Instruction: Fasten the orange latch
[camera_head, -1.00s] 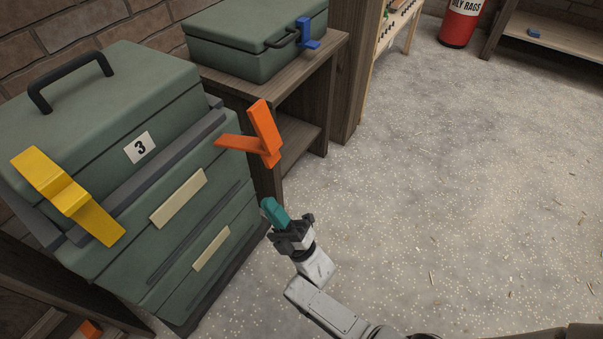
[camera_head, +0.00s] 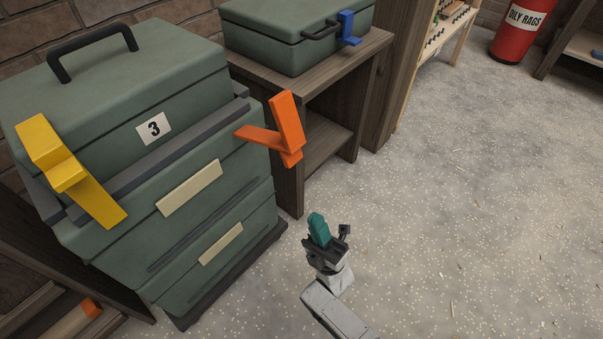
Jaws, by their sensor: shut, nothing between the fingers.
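The orange latch (camera_head: 286,126) is on the right front side of the green toolbox (camera_head: 188,87) marked 3. Its two orange arms stand apart in a V, one pointing up and one pointing left toward the box. A yellow latch (camera_head: 72,170) sits on the left front side of the same box. My gripper (camera_head: 317,226), with teal fingers, is shut and empty. It is below and slightly right of the orange latch in the picture, clear of it.
A smaller green case (camera_head: 290,40) with a blue latch (camera_head: 348,28) rests on a wooden shelf unit (camera_head: 318,65) behind. A red oily rags bin (camera_head: 517,35) stands at the back right. The speckled floor (camera_head: 450,210) on the right is open.

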